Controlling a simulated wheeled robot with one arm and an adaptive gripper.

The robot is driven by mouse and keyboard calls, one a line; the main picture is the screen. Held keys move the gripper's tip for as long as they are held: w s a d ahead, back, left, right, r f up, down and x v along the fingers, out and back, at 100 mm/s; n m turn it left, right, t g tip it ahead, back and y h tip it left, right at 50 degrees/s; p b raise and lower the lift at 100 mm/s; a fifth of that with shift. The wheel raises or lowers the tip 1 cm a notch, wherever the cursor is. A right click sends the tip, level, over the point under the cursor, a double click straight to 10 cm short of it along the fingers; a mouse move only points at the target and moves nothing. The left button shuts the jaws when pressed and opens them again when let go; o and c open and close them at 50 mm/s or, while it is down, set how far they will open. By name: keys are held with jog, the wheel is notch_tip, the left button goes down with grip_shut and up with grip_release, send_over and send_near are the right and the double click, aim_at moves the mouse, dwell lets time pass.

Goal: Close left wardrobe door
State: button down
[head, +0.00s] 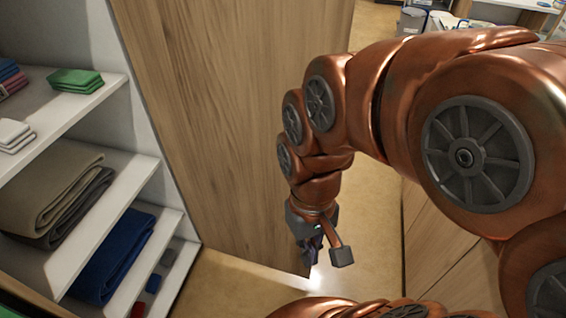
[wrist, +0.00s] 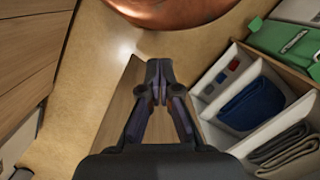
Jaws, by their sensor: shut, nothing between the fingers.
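The wardrobe door (head: 245,120) is a tall wood-grained panel, standing open beside the wardrobe's white shelves (head: 125,195). Its free edge is on the right in the head view, with bare floor beyond it. My gripper (head: 313,262) points down at the lower end of that free edge. Its fingers are shut and empty. In the wrist view my gripper (wrist: 159,98) overlaps part of the wooden door (wrist: 121,98), with the shelves (wrist: 208,103) to the right. I cannot tell whether the fingers touch the door. Part of the door's edge is hidden behind my arm.
The shelves hold folded brown blankets (head: 50,190), a blue cloth (head: 112,255) and a green cloth pack (head: 75,80). Wooden cabinet fronts (head: 450,245) stand at the lower right. Tan floor (head: 372,210) lies open between them and the door. Containers (head: 412,20) stand far back.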

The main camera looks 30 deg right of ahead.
jog(key=w+d+f+m+t+y+b, duration=0.1)
jog(key=w+d+f+m+y+b, duration=0.1)
jog(key=w+d+f+m+b, duration=0.25)
jog(key=w+d+f+m+t+y+b, duration=0.2)
jog(key=w+d+b, duration=0.1)
jog(key=w+b, duration=0.4)
jog(key=w+d+m+t+y+b, duration=0.1)
jog(key=w+d+m+t+b, duration=0.15)
jog(key=w+d, duration=0.45)
jog(key=w+d+m+t+y+b, duration=0.15)
jog(key=d+t+b, duration=0.25)
jog(key=d, duration=0.8)
jog(key=w+d+f+n+t+y+p, duration=0.2)
jog(key=w+d+f+n+y, duration=0.25)
jog(key=w+f+y, duration=0.5)
jog(key=w+a+h, duration=0.1)
jog(key=a, duration=1)
jog(key=shift+a+f+n+b, duration=0.35)
jog(key=shift+a+n+b, duration=0.05)
jog(key=shift+b, duration=0.05)
